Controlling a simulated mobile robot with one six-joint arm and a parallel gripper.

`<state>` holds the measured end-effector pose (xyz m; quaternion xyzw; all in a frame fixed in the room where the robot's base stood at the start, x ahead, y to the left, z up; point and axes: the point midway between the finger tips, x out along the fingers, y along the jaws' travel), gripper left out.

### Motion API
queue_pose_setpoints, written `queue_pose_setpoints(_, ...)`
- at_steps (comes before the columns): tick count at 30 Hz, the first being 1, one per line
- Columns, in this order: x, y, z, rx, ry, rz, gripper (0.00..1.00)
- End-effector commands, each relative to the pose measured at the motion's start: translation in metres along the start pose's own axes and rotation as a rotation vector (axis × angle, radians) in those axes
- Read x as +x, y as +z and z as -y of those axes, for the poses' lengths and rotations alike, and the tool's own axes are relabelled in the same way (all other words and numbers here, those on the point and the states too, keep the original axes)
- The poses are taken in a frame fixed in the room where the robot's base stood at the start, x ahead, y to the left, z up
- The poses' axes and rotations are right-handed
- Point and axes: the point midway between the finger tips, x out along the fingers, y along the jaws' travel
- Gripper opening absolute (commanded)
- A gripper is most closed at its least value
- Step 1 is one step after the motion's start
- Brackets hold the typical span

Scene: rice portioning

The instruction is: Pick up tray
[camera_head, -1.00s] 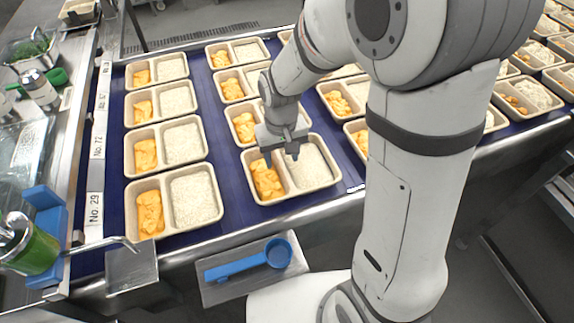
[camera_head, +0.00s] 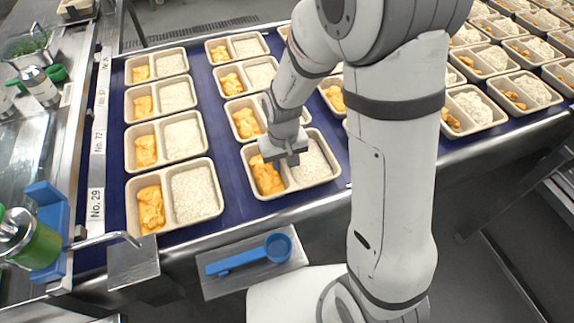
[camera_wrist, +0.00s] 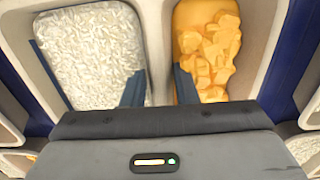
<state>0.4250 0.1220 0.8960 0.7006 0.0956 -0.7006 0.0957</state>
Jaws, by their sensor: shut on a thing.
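The tray (camera_head: 300,190) is a beige two-compartment one at the front of the second column on the blue belt. It holds orange chunks in its left compartment and white rice in its right one. My gripper (camera_head: 282,160) is down at its middle. In the wrist view, the two dark fingers of my gripper (camera_wrist: 160,90) stand on either side of the tray's divider (camera_wrist: 158,45), shut on it. Rice shows left and orange chunks right there. The fingertips are partly hidden in the food. The tray looks level and I cannot tell any gap under it.
Similar filled trays stand close behind it, and a column with a near tray (camera_head: 172,229) is to its left. More trays are at the right. A blue scoop (camera_head: 248,255) lies on a metal plate in front. A green-filled bottle (camera_head: 35,245) stands at the left.

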Motion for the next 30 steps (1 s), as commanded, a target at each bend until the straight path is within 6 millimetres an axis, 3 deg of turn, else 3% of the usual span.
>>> queue_pose_setpoints(7, 0.0, 0.0, 0.0, 0.0, 0.0, 0.0, 0.02)
queue_pose_setpoints(16, -0.006, -0.001, 0.0, 0.001, 0.0, -0.003, 0.02)
queue_pose_setpoints(30, -0.088, -0.001, -0.001, 0.001, 0.0, -0.005, 0.02)
